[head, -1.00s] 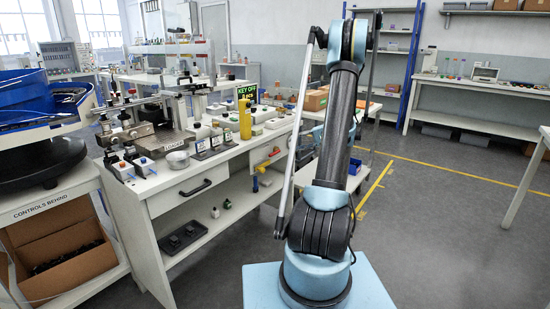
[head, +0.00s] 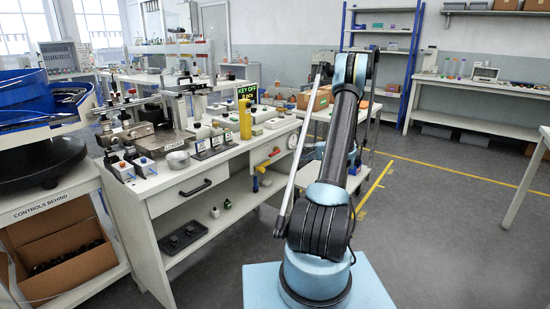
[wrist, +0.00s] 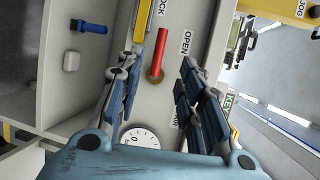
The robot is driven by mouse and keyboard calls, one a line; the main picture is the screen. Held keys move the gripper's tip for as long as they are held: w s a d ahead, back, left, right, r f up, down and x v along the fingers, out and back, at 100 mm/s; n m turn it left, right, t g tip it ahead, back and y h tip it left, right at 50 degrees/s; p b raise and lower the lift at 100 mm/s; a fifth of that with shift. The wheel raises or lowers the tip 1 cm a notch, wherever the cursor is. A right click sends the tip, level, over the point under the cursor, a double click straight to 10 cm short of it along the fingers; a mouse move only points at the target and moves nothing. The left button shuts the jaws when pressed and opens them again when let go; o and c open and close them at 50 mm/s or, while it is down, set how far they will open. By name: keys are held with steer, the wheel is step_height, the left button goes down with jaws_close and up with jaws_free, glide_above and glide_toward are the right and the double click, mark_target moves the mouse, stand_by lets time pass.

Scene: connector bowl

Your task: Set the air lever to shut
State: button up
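A red lever (wrist: 161,48) shows in the wrist view on the bench's pale end panel, on a brass pivot (wrist: 155,75). It points up in the picture, with an OPEN label (wrist: 186,42) to its right. Another label (wrist: 174,118) below is partly hidden behind my right finger and I cannot read it. My gripper (wrist: 160,60) is open, with one finger on each side of the red lever. Nothing is held, and I cannot tell how far the fingertips are from the panel. In the head view the red lever (head: 274,151) looks small; my gripper is hidden behind my arm.
A yellow lever (wrist: 144,20) beside a label ending in "OCK" is close to my left finger. A round gauge (wrist: 140,138) sits below the pivot. A blue item (wrist: 88,27) and a white item (wrist: 71,61) are at the left. The bench (head: 160,203) has an open lower shelf.

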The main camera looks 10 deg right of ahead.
mark_target(274, 153)
steer(key=x, duration=1.2)
steer(key=shift+a, duration=0.4)
steer(key=shift+w+f, duration=0.1)
steer(key=shift+w, duration=0.05)
jaws_close()
